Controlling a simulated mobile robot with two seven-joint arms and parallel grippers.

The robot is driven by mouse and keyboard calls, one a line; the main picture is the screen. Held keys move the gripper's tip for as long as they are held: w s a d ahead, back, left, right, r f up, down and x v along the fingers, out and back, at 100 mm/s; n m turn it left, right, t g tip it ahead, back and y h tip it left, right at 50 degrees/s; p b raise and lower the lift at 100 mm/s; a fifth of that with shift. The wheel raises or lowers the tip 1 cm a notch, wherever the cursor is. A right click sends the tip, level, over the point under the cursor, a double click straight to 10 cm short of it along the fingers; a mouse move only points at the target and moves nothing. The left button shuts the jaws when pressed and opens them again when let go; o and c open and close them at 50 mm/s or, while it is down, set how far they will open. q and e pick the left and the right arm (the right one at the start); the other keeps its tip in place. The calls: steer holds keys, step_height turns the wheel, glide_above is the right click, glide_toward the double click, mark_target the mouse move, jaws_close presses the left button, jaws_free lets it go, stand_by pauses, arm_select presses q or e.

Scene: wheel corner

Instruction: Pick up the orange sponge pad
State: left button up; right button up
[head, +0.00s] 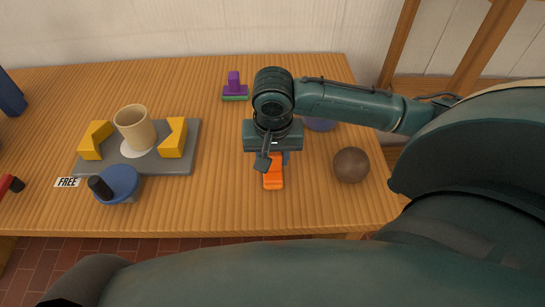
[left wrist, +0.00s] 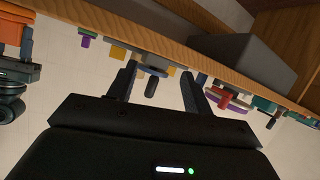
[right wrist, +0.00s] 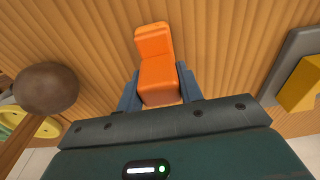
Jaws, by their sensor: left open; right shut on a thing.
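The orange sponge pad (head: 273,179) shows below my right gripper (head: 271,160) in the head view, its upper part hidden by the gripper. In the right wrist view the pad (right wrist: 154,45) sits between the two fingers of my right gripper (right wrist: 158,85), which are shut on its sides. Its raised end points away from the palm. I cannot tell whether the pad touches the table. My left gripper (left wrist: 160,78) is open and empty in the left wrist view, outside the table's edge, and is not seen in the head view.
A brown ball (head: 351,165) lies right of the pad on the wooden table (head: 220,205). A grey board (head: 185,160) with yellow blocks and a beige cup (head: 135,130) is at left. A purple piece (head: 235,86) is behind.

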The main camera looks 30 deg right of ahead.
steer(key=shift+c, duration=1)
steer(key=shift+r, duration=0.1)
steer(key=shift+r, duration=0.25)
step_height(320, 180, up, 9)
steer(key=p, duration=0.2)
steer(key=shift+f+p, duration=0.15)
steer(key=shift+p, duration=0.25)
arm_select(q)
steer(key=shift+w+d+f+g, duration=0.25)
steer(key=shift+d+f+g, duration=0.15)
steer(key=shift+d+g, duration=0.2)
arm_select(e)
steer(key=shift+r, duration=0.35)
